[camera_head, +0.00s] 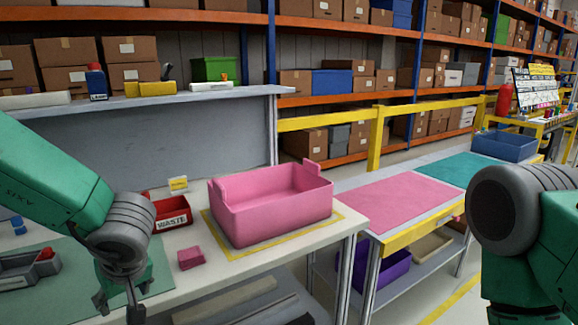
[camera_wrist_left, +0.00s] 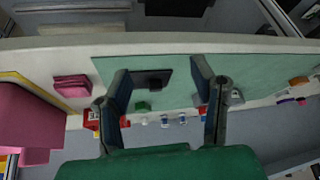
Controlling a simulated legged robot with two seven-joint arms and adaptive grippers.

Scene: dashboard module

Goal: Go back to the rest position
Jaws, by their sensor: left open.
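My left gripper (camera_head: 120,303) hangs at the lower left of the head view, over the near edge of the worktable (camera_head: 345,222). In the left wrist view its two fingers (camera_wrist_left: 161,85) stand wide apart with nothing between them; a green mat (camera_wrist_left: 230,75) and a dark tray lie beyond. In the head view my right arm shows only as a grey joint and green link at the right edge; its gripper is out of the picture.
A pink bin (camera_head: 272,210) stands inside a yellow outline, right of my left gripper. A red WASTE box (camera_head: 172,214) and a pink block (camera_head: 191,258) lie between. A grey tray (camera_head: 28,270) is at the left. A second table (camera_head: 398,240) carries pink and teal mats.

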